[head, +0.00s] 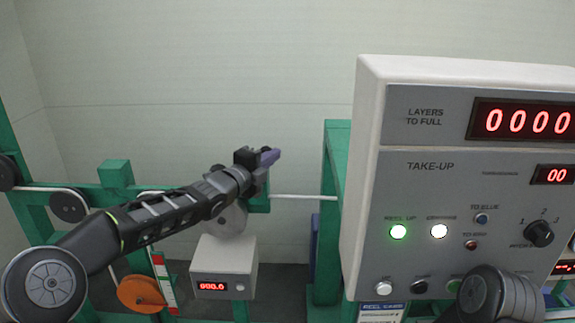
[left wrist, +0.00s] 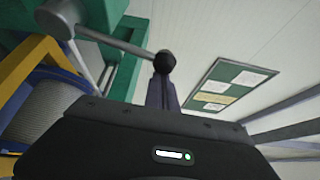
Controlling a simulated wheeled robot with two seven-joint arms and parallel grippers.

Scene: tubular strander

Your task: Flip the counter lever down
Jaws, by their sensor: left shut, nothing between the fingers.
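My left gripper (head: 267,157) is shut and empty, its purple fingertips pointing right in the head view. In the left wrist view a lever with a black ball knob (left wrist: 165,62) and a grey rod runs from a round pivot at upper left. The knob appears right at the tips of my shut fingers (left wrist: 161,90); I cannot tell whether they touch. In the head view the lever is not made out behind my gripper. A white counter box (head: 224,268) with a red display sits below my left forearm. My right gripper is out of view.
A large grey control panel (head: 430,190) with lit displays and buttons fills the right side. Green frame posts (head: 336,200) and a horizontal rod (head: 305,197) stand behind my left arm. An orange wheel (head: 140,294) is at lower left. The space above my left gripper is clear.

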